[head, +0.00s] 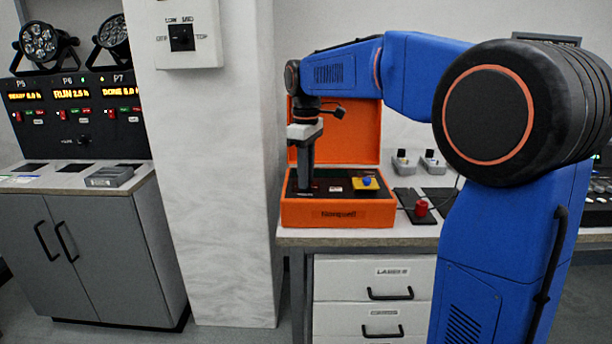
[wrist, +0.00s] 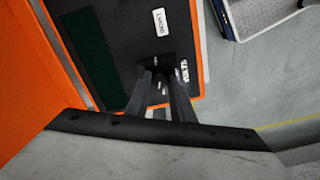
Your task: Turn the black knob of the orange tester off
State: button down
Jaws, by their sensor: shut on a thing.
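The orange tester (head: 340,214) is an open case with a raised lid, standing on the bench in the head view. Its orange edge also shows in the wrist view (wrist: 22,85). My gripper (head: 305,187) points straight down at the left part of the dark panel. In the wrist view its two fingers (wrist: 161,80) come together at the panel, shut on the black knob (wrist: 164,63). The knob is mostly hidden by the fingertips, and I cannot read its setting. A white label with dark letters sits just right of the fingertips.
A blue button on a yellow plate (head: 367,183) is on the panel, right of my gripper. A red-topped device (head: 421,208) lies on the bench beside the case. A white pillar (head: 215,200) stands left, with a wall switch box (head: 186,36).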

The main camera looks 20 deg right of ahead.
jog(key=shift+n, duration=2.2)
jog(key=c, duration=1.5)
grip_release()
jog(key=shift+c, duration=0.2)
notch_tip(320, 180, up, 18)
jog(key=shift+f, duration=0.25)
jog(key=shift+s, duration=0.1)
